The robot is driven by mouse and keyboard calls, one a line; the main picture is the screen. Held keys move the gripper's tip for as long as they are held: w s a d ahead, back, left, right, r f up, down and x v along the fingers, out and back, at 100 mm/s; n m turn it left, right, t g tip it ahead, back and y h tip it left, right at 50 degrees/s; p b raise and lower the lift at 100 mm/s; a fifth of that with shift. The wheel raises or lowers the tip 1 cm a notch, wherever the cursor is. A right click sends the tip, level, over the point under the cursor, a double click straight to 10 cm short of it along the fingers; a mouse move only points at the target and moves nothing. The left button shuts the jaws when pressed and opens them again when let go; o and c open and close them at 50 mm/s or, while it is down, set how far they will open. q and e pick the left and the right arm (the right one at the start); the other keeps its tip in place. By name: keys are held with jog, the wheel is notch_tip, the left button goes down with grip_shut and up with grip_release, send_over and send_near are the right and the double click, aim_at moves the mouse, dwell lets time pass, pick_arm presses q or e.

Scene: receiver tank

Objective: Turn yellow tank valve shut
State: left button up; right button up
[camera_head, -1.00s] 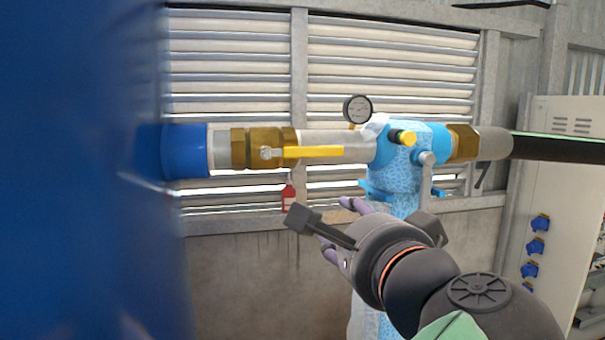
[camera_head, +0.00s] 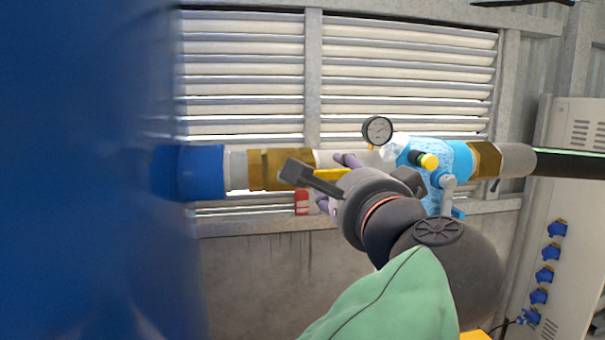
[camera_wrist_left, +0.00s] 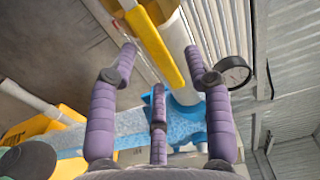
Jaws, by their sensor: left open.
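The yellow valve handle (camera_head: 332,174) lies along the pipe, beside the brass valve body (camera_head: 268,169). In the head view my left gripper (camera_head: 336,183) is in front of the handle and hides its right part. In the left wrist view the handle (camera_wrist_left: 158,45) runs between the spread purple fingers of the left gripper (camera_wrist_left: 160,58), which is open. I cannot tell whether any finger touches the handle. The blue tank (camera_head: 85,170) fills the left of the head view, and its blue outlet joins the pipe. My right gripper is not in view.
A pressure gauge (camera_head: 377,130) stands above the pipe, close to the gripper; a light-blue patterned fitting (camera_head: 455,160) with a yellow cap is to its right. A louvred wall (camera_head: 240,75) is behind. A cabinet (camera_head: 575,200) with blue sockets stands at the right.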

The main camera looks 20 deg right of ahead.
pick_arm(q)
jog(key=shift+w, duration=0.4)
jog(key=shift+s, duration=0.1)
jog(key=shift+c, duration=1.1)
grip_shut()
jog(key=shift+f, duration=0.1)
